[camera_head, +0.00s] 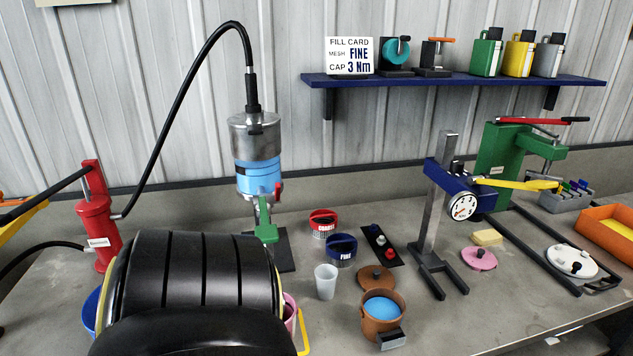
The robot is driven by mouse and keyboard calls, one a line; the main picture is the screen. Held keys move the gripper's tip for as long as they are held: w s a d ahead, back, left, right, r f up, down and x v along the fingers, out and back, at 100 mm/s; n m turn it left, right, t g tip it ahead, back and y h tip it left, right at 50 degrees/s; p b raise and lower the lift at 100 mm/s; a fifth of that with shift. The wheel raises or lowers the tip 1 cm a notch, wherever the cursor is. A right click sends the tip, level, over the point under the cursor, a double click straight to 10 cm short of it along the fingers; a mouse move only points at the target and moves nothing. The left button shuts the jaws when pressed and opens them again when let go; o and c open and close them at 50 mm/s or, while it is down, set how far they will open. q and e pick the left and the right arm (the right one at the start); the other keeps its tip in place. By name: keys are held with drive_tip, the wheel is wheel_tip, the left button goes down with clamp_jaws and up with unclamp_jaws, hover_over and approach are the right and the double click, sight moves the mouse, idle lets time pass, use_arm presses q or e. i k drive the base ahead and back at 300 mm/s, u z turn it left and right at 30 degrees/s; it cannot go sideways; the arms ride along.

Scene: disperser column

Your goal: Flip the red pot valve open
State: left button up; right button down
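A red upright pot (97,224) with a black lever stands at the left of the bench, with dark hoses at its sides. A silver and blue cylinder (257,160) hangs at the centre left under a black hose. Neither of my grippers shows. A large black ribbed shape in the lower left foreground hides part of the bench.
A gauge stand (439,220) and a green press (505,155) stand right. A blue shelf (450,80) hangs above.

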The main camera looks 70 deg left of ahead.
sight(277, 196)
drive_tip(key=i, duration=0.9)
drive_tip(key=u, duration=2.45)
